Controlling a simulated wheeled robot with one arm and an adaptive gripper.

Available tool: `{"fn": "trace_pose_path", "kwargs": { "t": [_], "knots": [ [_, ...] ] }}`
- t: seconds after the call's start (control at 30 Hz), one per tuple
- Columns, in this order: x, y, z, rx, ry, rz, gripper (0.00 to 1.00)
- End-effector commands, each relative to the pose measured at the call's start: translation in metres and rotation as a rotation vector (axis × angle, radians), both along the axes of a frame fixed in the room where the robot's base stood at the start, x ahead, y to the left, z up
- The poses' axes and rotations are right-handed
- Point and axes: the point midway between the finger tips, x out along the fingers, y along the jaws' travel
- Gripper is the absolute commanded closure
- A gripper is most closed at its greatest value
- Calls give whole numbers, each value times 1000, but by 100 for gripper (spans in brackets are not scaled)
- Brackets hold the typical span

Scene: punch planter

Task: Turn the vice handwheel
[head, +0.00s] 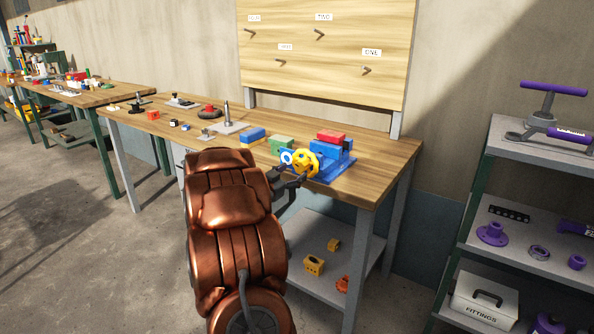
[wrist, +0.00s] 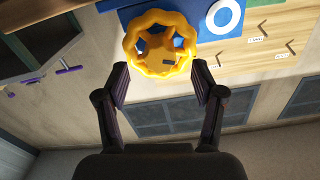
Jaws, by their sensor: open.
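The vice handwheel (head: 305,161) is a yellow scalloped ring on the front of the blue vice (head: 337,167). A red block (head: 331,136) sits on top of the vice. In the wrist view the handwheel (wrist: 158,46) is just beyond my fingertips, and the blue vice body shows behind it. My gripper (wrist: 158,74) is open, with one dark finger on each side of the wheel's near rim. I cannot tell whether either finger touches it. In the head view my gripper (head: 291,180) is at the wheel, partly hidden by my copper-coloured arm.
The vice stands near the right end of a wooden workbench (head: 383,154). Green (head: 281,144) and blue blocks (head: 252,135) lie to its left. A pegboard (head: 325,50) rises behind. A shelf (head: 540,153) with purple parts stands at right. Floor is open at left.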

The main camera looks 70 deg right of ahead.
Motion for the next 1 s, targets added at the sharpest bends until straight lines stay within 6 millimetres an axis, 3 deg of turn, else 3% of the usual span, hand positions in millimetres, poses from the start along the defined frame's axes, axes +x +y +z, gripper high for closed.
{"fn": "trace_pose_path", "kwargs": {
  "t": [0.2, 0.5, 1.0],
  "knots": [
    [9, 38, 0, 1, 0, 5, 32],
    [16, 72, 1, -1, -2, 2, 32],
    [16, 79, 1, -2, -1, 1, 32]
  ]
}}
